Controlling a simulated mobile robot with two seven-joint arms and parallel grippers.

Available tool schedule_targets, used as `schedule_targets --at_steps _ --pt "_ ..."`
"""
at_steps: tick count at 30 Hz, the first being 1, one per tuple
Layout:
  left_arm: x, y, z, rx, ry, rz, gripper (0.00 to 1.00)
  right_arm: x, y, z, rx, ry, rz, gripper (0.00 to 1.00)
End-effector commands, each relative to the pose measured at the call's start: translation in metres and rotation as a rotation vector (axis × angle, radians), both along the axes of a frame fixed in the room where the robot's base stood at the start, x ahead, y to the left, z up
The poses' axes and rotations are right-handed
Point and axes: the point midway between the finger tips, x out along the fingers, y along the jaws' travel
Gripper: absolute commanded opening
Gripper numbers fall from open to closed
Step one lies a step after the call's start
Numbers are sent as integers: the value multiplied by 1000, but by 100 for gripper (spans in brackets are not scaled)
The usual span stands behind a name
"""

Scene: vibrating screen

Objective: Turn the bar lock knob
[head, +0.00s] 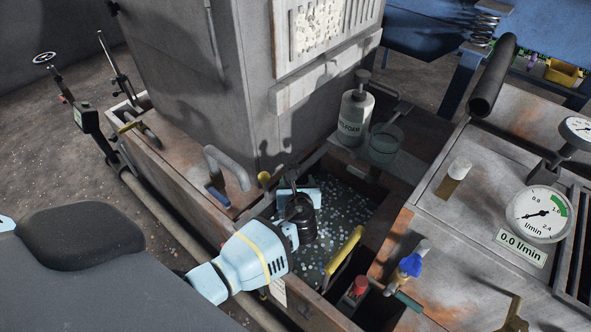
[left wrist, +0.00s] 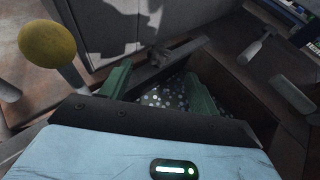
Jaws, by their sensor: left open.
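A round yellow knob (head: 264,178) on a short stem stands at the left rim of the sunken tank, just left of my left gripper (head: 300,194). It is large at the upper left of the left wrist view (left wrist: 47,45), outside the jaws and apart from them. I cannot tell for sure that it is the bar lock knob. In the left wrist view my left gripper (left wrist: 157,78) has its two green fingers spread with nothing between them. In the head view, my wrist partly hides the fingers. My right gripper is not in view.
The tank (head: 345,205) holds pale bubbles or pellets. A grey curved handle (head: 226,166) is at its left, a yellow handle (head: 345,250) at its right. A bottle (head: 354,112) and glass beaker (head: 384,143) stand behind. A flow gauge (head: 540,213) and blue-topped valve (head: 411,265) are right.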

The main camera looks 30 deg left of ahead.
Motion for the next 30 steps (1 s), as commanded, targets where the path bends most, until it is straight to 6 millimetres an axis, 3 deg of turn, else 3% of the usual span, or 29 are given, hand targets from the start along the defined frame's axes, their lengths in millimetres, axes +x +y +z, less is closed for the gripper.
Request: schedule_targets --at_steps 5,18,30 --pt "6 5 -4 0 0 2 61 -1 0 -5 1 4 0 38" --pt "51 36 -29 -1 2 4 61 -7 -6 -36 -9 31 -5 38" --pt "59 42 -30 -1 0 3 61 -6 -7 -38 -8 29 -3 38"
